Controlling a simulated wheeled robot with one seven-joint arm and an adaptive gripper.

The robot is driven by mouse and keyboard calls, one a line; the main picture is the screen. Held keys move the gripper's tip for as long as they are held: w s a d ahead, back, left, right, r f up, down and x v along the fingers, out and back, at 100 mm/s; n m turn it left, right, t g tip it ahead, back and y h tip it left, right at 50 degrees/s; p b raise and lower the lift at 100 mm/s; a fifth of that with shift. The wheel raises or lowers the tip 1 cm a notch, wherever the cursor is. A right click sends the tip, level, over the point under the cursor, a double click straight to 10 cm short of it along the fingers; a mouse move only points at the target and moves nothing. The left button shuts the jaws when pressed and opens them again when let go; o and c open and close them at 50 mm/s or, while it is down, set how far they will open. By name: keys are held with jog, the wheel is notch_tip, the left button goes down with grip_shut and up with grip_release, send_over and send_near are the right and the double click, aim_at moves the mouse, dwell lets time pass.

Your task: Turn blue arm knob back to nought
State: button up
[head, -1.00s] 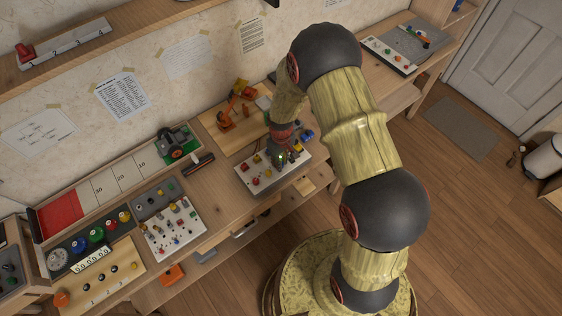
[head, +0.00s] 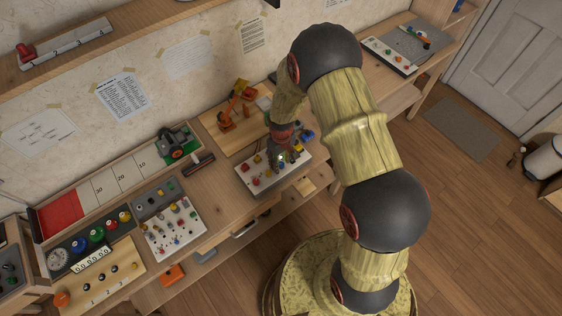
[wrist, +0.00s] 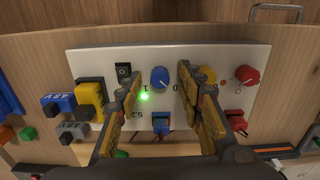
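The blue knob (wrist: 160,77) is on the white control panel (wrist: 225,55), near its upper middle in the wrist view. A "1" is printed to its left and a "0" to its right. The knob's exact pointer setting is too small to read. My gripper (wrist: 158,80) is open, with one finger on each side of the blue knob; contact cannot be made out. A green light (wrist: 145,96) glows just below left of the knob. In the head view my gripper (head: 286,156) is over the panel (head: 258,182) and hides the knob. A small orange toy arm (head: 227,122) stands behind the panel.
On the panel, a yellow knob (wrist: 208,75) and red knob (wrist: 248,75) are to the right, with a black switch (wrist: 123,71) to the left. Blue and yellow blocks (wrist: 90,97) are close at left. Another knob board (head: 170,225) lies further left.

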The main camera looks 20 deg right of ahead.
aim_at(281, 164)
jog(key=shift+r, duration=0.1)
notch_tip(281, 164, up, 12)
dwell(0.5)
dwell(0.4)
jog(key=s+r+m+t+b, duration=0.3)
jog(key=s+r+t+b, duration=0.2)
jog(key=s+r, duration=1.7)
jog(key=shift+r+m+t+b, duration=0.35)
jog(key=shift+r+b, duration=0.25)
jog(key=shift+r, duration=1.25)
